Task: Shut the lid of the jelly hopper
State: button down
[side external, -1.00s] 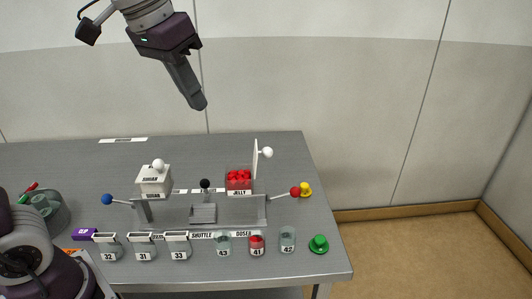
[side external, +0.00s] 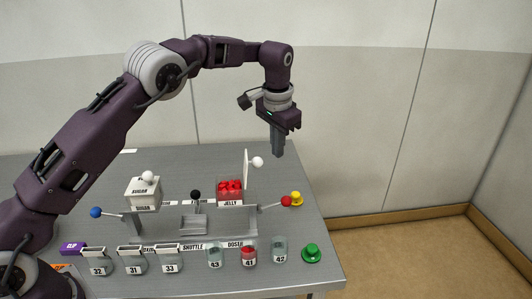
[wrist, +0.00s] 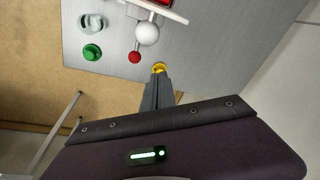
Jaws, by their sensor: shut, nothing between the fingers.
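The jelly hopper (side external: 230,194) is a box labelled JELLY with red pieces showing inside. Its white lid (side external: 246,172) stands upright at the box's right side, with a white ball knob (side external: 258,162) facing right. In the wrist view the knob (wrist: 147,33) and the lid edge (wrist: 158,10) show at the top, with a bit of red beyond. My gripper (side external: 278,154) is shut and empty, pointing down, to the right of the lid and apart from it, above knob height or close to it. In the wrist view its shut fingers (wrist: 158,85) point toward the yellow knob.
The sugar hopper (side external: 143,194) stands left with its lid down. Several jars, including red-filled jar 41 (side external: 249,257), line the front. Free table lies behind the hoppers.

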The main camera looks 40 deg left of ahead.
jog(key=s, duration=0.3)
jog(key=shift+s+a+f, duration=0.25)
jog(key=shift+s+a, duration=0.1)
jog(key=shift+a, duration=0.05)
jog(key=shift+a+r, duration=0.1)
